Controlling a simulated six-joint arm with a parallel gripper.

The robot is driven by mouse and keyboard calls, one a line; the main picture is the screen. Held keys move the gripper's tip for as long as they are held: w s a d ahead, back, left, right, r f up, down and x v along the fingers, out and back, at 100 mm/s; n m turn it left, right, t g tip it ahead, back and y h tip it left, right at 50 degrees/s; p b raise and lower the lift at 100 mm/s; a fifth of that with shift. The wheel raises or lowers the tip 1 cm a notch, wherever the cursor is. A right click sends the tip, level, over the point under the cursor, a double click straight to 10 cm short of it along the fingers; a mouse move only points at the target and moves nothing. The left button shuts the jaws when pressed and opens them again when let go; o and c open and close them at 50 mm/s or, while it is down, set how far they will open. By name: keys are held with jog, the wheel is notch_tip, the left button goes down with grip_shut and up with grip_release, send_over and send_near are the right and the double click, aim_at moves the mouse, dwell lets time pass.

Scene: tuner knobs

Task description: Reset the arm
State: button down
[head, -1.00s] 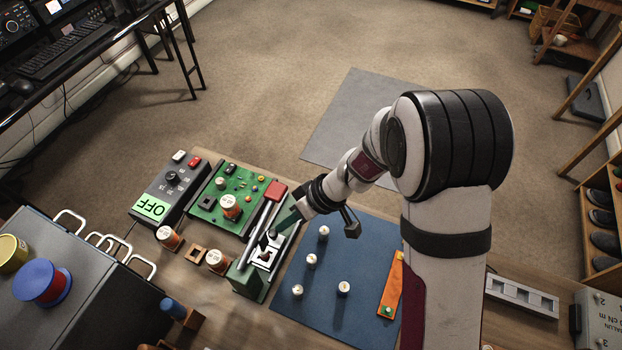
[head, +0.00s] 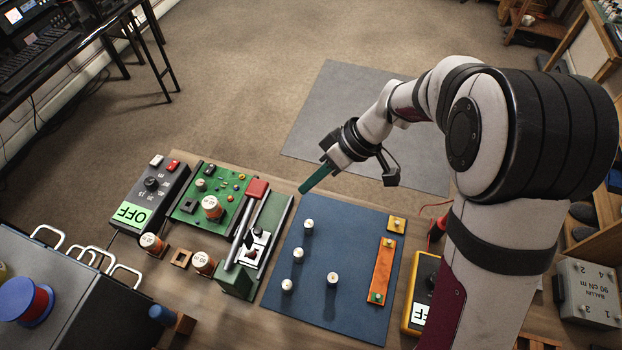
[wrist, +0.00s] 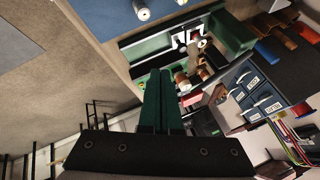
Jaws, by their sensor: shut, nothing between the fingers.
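My gripper (head: 304,189) is in the head view, raised above the back edge of the blue mat (head: 345,222), with its green fingers shut and nothing between them. In the wrist view the two green fingers (wrist: 161,90) lie side by side, touching. The green press-like fixture (head: 236,281) with a silver bar and red block stands to the left of the mat, apart from my gripper. The wrist view also shows this fixture (wrist: 232,32).
A green circuit board (head: 188,208) and a grey box with an OFF display (head: 131,213) stand left of the fixture. Several white-topped knobs (head: 298,254) and an orange strip (head: 382,268) sit on the mat. A yellow meter (head: 421,290) stands at its right.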

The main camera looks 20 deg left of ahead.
jog(key=s+d+r+m+t+h, duration=0.1)
jog(key=s+d+r+m+h, duration=0.1)
jog(key=s+d+m, duration=0.7)
jog(key=s+d+r+m+t+h, duration=0.1)
jog(key=s+d+r+m+h, duration=0.1)
jog(key=s+d+r+m, duration=0.3)
jog(key=s+d+m, duration=0.4)
jog(key=s+m, duration=0.1)
jog(key=shift+s+d+r, duration=0.2)
jog(key=shift+s, duration=0.1)
